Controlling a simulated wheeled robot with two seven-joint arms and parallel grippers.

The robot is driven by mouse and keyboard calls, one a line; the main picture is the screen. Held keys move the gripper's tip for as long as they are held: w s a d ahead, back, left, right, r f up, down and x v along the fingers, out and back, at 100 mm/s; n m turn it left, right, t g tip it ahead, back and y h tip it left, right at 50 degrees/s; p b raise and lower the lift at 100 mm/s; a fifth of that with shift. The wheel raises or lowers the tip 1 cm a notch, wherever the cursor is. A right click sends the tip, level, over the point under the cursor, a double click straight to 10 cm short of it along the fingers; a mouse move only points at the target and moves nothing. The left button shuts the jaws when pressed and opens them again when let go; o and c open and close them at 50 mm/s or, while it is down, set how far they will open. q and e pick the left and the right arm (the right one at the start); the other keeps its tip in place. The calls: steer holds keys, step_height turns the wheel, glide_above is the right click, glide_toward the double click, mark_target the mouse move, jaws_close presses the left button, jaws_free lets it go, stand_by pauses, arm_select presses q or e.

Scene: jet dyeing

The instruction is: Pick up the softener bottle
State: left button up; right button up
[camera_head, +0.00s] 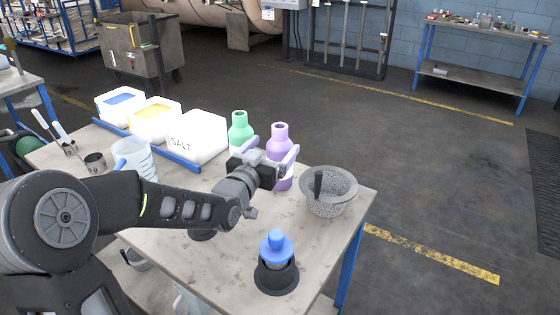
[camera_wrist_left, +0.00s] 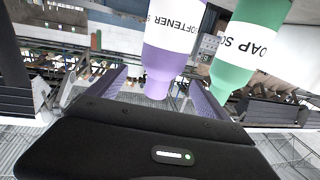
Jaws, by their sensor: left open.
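The softener bottle (camera_head: 279,132) is purple with a white label and stands upright near the back right of the table. It also shows in the left wrist view (camera_wrist_left: 162,62), upside down in the picture, with its label partly readable. My left gripper (camera_head: 270,155) is open at the bottle, with one finger on each side of it in the head view. In the left wrist view, the bottle's narrow end appears between the two purple-grey fingers (camera_wrist_left: 158,95). I cannot tell whether the fingers touch it. The gripper hides part of the bottle's lower body. My right gripper is not in view.
A green soap bottle (camera_head: 239,128) stands close to the left of the softener bottle. A grey bowl-like vessel (camera_head: 330,202) is to the right, and a blue-topped item in a dark holder (camera_head: 277,247) is in front. A salt container (camera_head: 200,137) stands at the left.

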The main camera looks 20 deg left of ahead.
arm_select(q)
steer(key=f, duration=0.2)
steer(key=w+f, duration=0.1)
steer(key=f, duration=0.1)
steer(key=shift+w+f, duration=0.1)
steer(key=shift+f, duration=0.2)
steer(key=shift+w, duration=0.25)
steer(key=shift+w, duration=0.1)
steer(key=w+p, duration=0.1)
steer(key=w, duration=0.4)
steer(key=shift+w+a+f, duration=0.1)
steer(key=shift+w, duration=0.25)
steer(key=c, duration=1.8)
